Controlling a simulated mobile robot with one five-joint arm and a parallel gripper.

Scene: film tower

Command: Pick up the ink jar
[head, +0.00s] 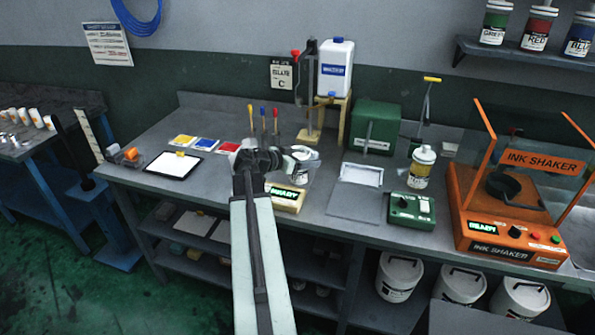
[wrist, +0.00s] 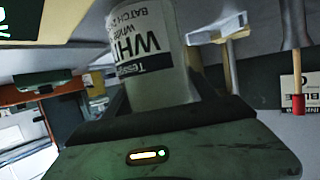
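The ink jar (head: 301,171) is a pale white jar above or on the wooden-sided box with a lit READY panel (head: 285,200); I cannot tell whether it touches the box. My gripper (head: 293,158) is at the jar, and my arm hides part of it. In the wrist view, the jar (wrist: 150,62) fills the space between my gripper's dark fingers (wrist: 160,90), which look flush against both sides. Its label shows "WHI" and "BATCH".
The blue-labelled white canister (head: 335,68) on a wooden stand and a green box (head: 375,127) stand behind. An orange ink shaker (head: 510,195) and a yellow-labelled bottle (head: 421,167) are to the right. Colour cards and a tablet (head: 173,165) lie left.

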